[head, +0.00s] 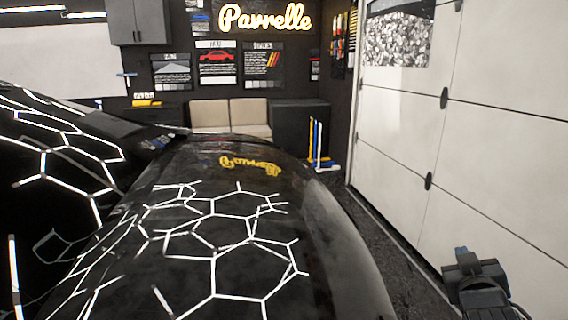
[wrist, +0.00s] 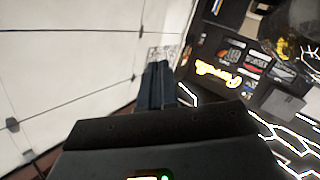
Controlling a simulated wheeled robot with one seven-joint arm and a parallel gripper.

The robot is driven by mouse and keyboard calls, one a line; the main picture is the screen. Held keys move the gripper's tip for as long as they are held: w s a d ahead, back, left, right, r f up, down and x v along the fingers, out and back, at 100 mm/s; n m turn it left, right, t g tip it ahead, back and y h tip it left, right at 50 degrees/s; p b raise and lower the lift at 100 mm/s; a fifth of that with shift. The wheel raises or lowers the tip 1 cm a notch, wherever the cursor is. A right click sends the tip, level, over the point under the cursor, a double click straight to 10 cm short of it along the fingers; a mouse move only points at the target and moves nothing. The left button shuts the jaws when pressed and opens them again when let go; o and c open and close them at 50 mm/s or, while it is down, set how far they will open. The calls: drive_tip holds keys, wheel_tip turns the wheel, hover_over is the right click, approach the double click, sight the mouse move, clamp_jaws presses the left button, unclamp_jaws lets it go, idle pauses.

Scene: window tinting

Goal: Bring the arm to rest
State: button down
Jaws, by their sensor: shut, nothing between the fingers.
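My gripper (head: 461,252) is at the lower right of the head view, to the right of the dark car and in front of the white garage door. It is shut and holds nothing. In the wrist view the fingers of my gripper (wrist: 157,70) lie together as a dark pair pointing away from the camera, with nothing between them. The gripper appears clear of the car and the door. Most of my arm is outside the head view.
The glossy black car (head: 330,250) fills the left and middle, reflecting hexagonal lights. The white paneled garage door (head: 400,130) runs along the right. A strip of dark floor (head: 390,240) lies between them. A beige seat (head: 230,115) and dark cabinet (head: 300,118) stand at the back.

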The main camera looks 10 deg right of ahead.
drive_tip(key=s+a+f+n+y, duration=0.1)
drive_tip(key=s+a+f+y, duration=0.1)
drive_tip(key=s+a+f, duration=0.45)
drive_tip(key=s+a+f+t+y, duration=0.1)
drive_tip(key=s+a+y, duration=0.15)
drive_tip(key=s, duration=0.65)
drive_tip(key=s+a+f+n+y, duration=0.1)
drive_tip(key=s+a+f, duration=0.35)
drive_tip(key=s, duration=0.35)
drive_tip(key=s+a+r+y, duration=0.1)
drive_tip(key=s+a+r, duration=0.2)
drive_tip(key=s, duration=0.7)
drive_tip(key=s+a+r+m+y, duration=0.1)
drive_tip(key=s+a+r, duration=0.2)
drive_tip(key=s+r, duration=0.3)
drive_tip(key=s, duration=0.5)
drive_tip(key=shift+s+y, duration=0.15)
drive_tip(key=shift+y, duration=0.2)
drive_tip(key=shift+f, duration=0.1)
